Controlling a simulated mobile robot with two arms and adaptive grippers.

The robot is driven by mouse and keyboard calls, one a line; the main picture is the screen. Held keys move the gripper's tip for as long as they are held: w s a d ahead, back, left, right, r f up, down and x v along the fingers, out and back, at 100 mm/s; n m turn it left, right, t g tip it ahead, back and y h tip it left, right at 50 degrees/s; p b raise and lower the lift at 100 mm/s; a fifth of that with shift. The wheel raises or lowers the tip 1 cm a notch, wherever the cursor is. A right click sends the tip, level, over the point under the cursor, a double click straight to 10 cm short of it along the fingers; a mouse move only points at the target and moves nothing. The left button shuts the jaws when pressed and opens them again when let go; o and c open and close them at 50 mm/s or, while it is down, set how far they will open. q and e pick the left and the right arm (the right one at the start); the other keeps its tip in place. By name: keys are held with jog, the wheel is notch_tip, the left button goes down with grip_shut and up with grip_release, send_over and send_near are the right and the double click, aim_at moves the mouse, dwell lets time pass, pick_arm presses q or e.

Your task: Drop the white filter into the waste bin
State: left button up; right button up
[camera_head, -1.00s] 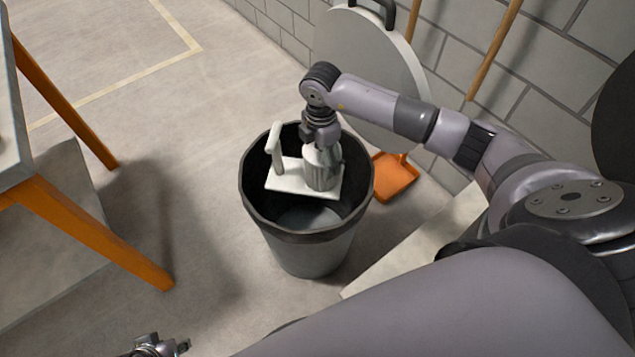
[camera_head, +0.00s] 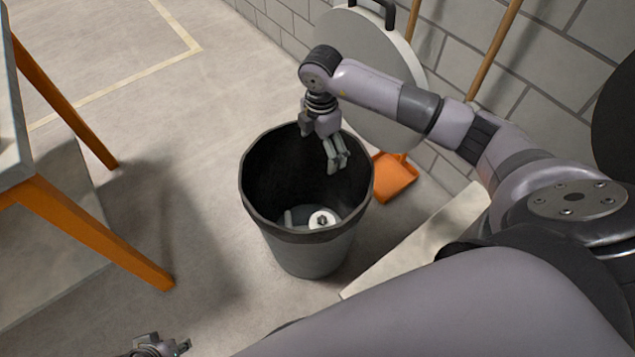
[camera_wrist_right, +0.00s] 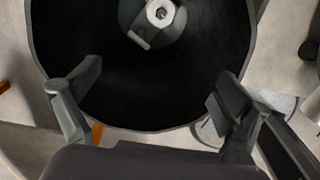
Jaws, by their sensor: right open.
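The white filter (camera_head: 322,219) lies at the bottom of the waste bin (camera_head: 306,262). Its round white part with a dark centre shows, and a small pale piece sticks up to its left; the rest is hard to make out. In the right wrist view the filter (camera_wrist_right: 160,14) is at the top of the picture, inside the dark bin (camera_wrist_right: 200,85). My right gripper (camera_head: 322,148) is open and empty over the bin's mouth; its spread fingers (camera_wrist_right: 155,95) hold nothing. My left gripper (camera_head: 165,347) is only partly in view at the bottom edge.
An orange dustpan (camera_head: 395,177) is right of the bin, by the block wall (camera_head: 560,60). A round grey lid-like disc (camera_head: 375,50) and wooden handles (camera_head: 497,48) lean there. A table with orange legs (camera_head: 100,232) stands at left, with clear floor between.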

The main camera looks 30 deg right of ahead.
notch_tip(320, 180, up, 9)
jog(key=shift+f, duration=0.2)
dwell(0.4)
